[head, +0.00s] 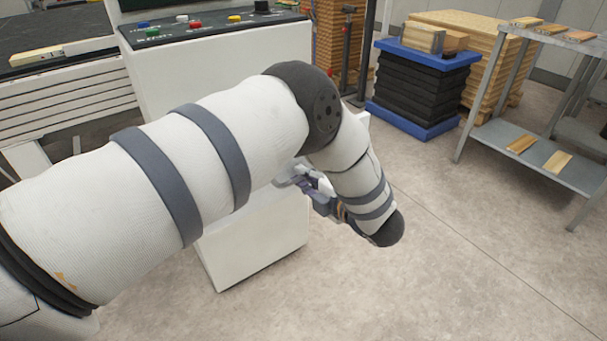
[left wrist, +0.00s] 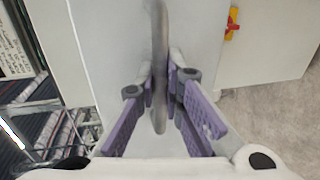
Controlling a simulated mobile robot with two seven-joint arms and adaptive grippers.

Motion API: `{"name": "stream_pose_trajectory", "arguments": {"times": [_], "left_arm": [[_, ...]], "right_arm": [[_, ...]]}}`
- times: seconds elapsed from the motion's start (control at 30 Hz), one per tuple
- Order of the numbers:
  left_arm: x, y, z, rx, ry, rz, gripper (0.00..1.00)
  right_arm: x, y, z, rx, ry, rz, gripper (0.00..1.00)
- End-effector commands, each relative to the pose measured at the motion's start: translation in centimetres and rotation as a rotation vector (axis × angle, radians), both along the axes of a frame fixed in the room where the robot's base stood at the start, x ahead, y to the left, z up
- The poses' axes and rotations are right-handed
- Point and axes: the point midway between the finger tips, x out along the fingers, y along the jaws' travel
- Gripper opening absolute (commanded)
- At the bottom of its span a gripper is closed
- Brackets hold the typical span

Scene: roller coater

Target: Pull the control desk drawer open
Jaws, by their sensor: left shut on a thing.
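The white control desk (head: 255,240) with coloured buttons on its top stands behind my left arm in the head view. My left gripper (head: 290,178) is at the side of the desk, partly hidden by my arm. In the left wrist view my gripper (left wrist: 161,85) has its purple-grey fingers on both sides of a long grey handle (left wrist: 159,40), shut on it. The handle stands in front of a pale panel (left wrist: 108,40), which looks like the drawer front. My arm hides most of the drawer in the head view, so I cannot tell how far it is open. My right gripper is not in view.
A metal shelf rack (head: 580,178) with wood pieces stands at the right. A blue-and-black stack (head: 420,90) and stacked boards (head: 470,30) stand at the back. The grey floor (head: 450,260) in front of the desk is clear.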

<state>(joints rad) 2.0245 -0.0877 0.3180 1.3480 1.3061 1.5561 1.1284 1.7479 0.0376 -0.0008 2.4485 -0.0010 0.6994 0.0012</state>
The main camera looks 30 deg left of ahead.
Motion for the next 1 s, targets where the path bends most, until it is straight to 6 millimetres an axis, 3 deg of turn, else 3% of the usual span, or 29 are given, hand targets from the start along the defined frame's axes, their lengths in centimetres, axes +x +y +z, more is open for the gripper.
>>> {"name": "stream_pose_trajectory", "arguments": {"times": [0.23,0.27,0.3,0.63,1.0], "left_arm": [[0.1,0.0,0.1,0.001,-0.003,-0.001,0.0],[0.1,0.0,0.1,0.001,-0.003,-0.001,0.13],[0.1,0.0,0.1,0.001,-0.003,-0.001,0.18],[-0.1,-0.4,0.1,-0.001,-0.001,-0.002,0.18],[-3.4,-8.5,2.0,0.0,-0.002,-0.004,0.18]], "right_arm": [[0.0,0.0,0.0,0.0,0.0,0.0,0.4],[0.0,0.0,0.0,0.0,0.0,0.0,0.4],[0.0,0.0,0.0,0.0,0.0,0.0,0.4],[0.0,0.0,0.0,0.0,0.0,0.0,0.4],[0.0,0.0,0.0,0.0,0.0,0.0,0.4]]}}
